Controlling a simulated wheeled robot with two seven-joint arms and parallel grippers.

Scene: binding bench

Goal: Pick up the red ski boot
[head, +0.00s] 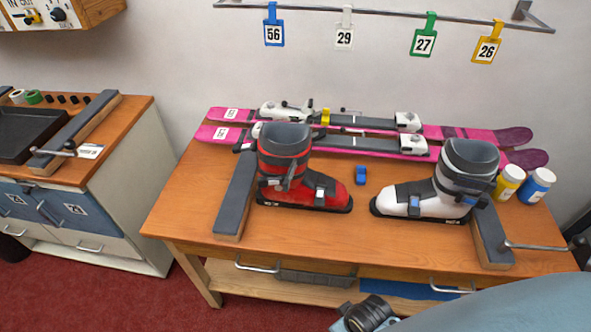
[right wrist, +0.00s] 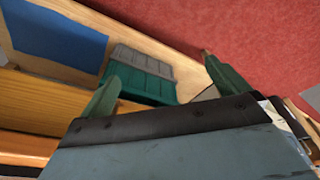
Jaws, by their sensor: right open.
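The red ski boot (head: 292,170) with a dark grey cuff stands upright on the wooden bench, left of the middle in the head view. Its toe points right, and its heel is close to a dark padded block. A white ski boot (head: 445,182) with a grey cuff stands to its right, toe pointing left. My right gripper (right wrist: 160,68) is open in the right wrist view, with its greenish fingers wide apart and nothing between them. It is low, near the shelf under the bench, away from the red boot. My left gripper is not in view.
Pink skis (head: 375,145) lie along the back of the bench. Padded blocks (head: 236,195) stand at both ends. A small blue piece (head: 360,175) lies between the boots. Yellow (head: 508,182) and blue (head: 537,185) jars stand at right. A green bin (right wrist: 140,82) is on the lower shelf.

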